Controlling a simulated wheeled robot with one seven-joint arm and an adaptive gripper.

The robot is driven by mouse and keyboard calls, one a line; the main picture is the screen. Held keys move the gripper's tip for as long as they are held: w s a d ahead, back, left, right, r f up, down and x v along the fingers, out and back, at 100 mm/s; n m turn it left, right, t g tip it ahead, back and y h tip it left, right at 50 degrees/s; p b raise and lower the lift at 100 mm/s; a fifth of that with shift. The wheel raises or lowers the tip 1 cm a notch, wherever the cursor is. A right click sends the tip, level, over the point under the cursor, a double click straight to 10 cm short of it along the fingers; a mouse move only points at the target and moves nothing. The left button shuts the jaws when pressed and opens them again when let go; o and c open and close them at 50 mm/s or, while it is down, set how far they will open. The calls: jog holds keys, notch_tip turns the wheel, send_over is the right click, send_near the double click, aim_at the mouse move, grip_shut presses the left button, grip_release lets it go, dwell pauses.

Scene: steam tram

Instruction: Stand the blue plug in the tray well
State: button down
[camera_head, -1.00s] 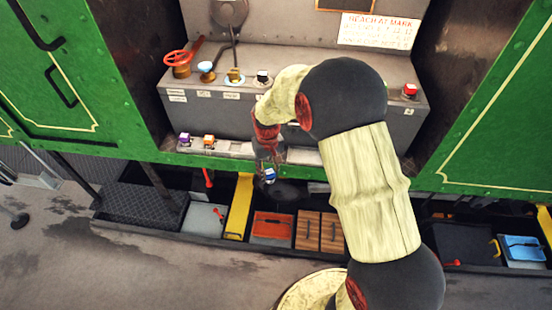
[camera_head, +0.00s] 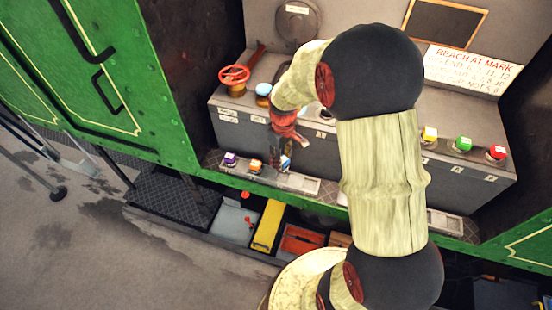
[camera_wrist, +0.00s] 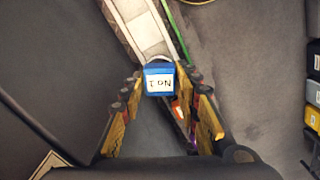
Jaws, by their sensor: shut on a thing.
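The blue plug (camera_head: 285,163) has a white label on its face. It also shows in the wrist view (camera_wrist: 160,66), between the two fingers. My gripper (camera_wrist: 161,92) is shut on it. In the head view my gripper (camera_head: 284,150) is at the grey tray strip (camera_head: 305,184) on the cabinet's front ledge, right of the orange plug. In the wrist view the pale tray wells (camera_wrist: 143,25) lie just beyond the plug. I cannot tell whether the plug touches the tray or is still above it.
A purple plug (camera_head: 230,160) and an orange plug (camera_head: 256,166) stand on the ledge to the left. A red handwheel (camera_head: 235,74) is on the shelf above. My arm hides the shelf's middle.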

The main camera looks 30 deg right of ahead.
jog(key=shift+w, duration=0.2)
jog(key=shift+d+f+b, duration=0.1)
jog(key=shift+f+b, duration=2.35)
jog(key=shift+f, duration=1.1)
jog(key=c, duration=1.3)
grip_release()
jog(key=o, duration=0.4)
jog(key=shift+s, duration=0.1)
jog(key=shift+o, duration=1.1)
jog(key=shift+r, duration=0.15)
jog(key=shift+c, duration=0.4)
